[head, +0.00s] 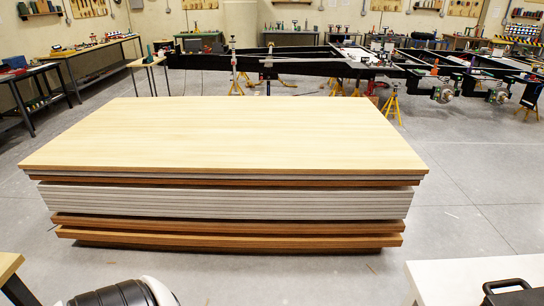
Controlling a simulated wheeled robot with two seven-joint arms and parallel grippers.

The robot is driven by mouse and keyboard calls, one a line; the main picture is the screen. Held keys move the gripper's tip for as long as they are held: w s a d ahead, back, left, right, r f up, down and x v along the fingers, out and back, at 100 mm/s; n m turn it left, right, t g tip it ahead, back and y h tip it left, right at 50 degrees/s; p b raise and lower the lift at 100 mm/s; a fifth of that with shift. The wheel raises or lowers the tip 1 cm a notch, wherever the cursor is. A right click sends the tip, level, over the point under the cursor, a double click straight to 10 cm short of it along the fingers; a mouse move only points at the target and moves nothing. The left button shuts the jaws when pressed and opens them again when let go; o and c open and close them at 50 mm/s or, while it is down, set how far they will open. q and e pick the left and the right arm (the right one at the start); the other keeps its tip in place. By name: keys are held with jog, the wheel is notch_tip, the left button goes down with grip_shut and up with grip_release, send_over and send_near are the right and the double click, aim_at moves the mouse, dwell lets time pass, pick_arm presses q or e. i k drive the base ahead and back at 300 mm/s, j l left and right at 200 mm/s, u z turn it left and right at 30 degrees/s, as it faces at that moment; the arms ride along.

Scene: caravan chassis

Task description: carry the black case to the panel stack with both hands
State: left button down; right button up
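The panel stack (228,203) stands on the floor in the middle of the head view. Its wide top sheet (225,135) is pale wood, flat and bare; below it are grey-white and brown layers. The black case (516,298) is at the lower right corner, on a white tabletop (440,278). Only its upper part and black handle show; the rest is cut off by the frame. Neither of my grippers is in view, so I cannot see whether either one touches the case.
A wooden table corner (9,268) shows at the lower left. A black chassis frame (300,66) on yellow stands (393,103) lies behind the stack. Workbenches (92,56) line the left wall. Grey floor (455,190) is open to the right of the stack.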

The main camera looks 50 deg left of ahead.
aim_at(233, 150)
jog(key=u, duration=2.1)
